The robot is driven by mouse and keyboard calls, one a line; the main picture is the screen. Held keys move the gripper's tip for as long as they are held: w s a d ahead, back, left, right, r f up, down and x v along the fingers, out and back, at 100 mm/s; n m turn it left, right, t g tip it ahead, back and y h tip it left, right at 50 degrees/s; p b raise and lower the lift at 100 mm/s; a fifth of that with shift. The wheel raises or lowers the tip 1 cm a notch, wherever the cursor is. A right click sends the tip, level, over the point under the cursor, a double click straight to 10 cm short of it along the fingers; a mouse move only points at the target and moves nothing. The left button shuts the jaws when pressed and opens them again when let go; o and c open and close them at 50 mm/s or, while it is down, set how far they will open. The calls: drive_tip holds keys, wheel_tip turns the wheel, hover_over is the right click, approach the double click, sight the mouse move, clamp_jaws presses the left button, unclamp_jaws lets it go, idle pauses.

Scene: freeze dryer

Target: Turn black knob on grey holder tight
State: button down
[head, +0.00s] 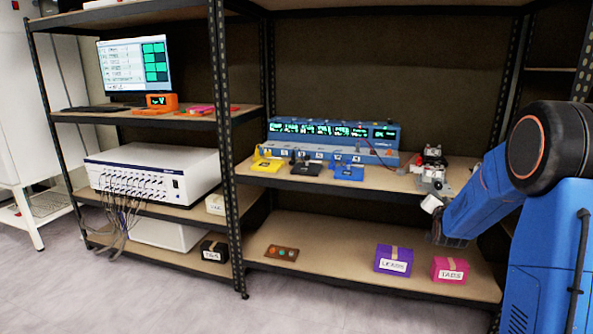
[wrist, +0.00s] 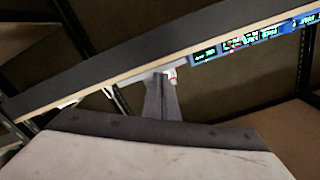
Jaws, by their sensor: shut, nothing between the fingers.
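A grey holder (head: 433,178) stands at the right end of the middle shelf in the head view, close to my arm. It is small there, and I cannot pick out its black knob for certain. My gripper (wrist: 162,84) shows in the wrist view as a narrow dark pair of fingers, shut and empty. In the head view the gripper is not clearly seen.
A blue instrument (head: 335,137) with lit displays stands on the same shelf, with yellow (head: 267,165), black (head: 306,168) and blue (head: 348,172) pieces before it. The shelf edge is close to my gripper. Purple (head: 393,260) and pink (head: 450,270) boxes sit on the lower shelf.

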drive_tip(key=shift+a+f, duration=0.15)
drive_tip(key=shift+f, duration=0.15)
drive_tip(key=shift+v, duration=2.95)
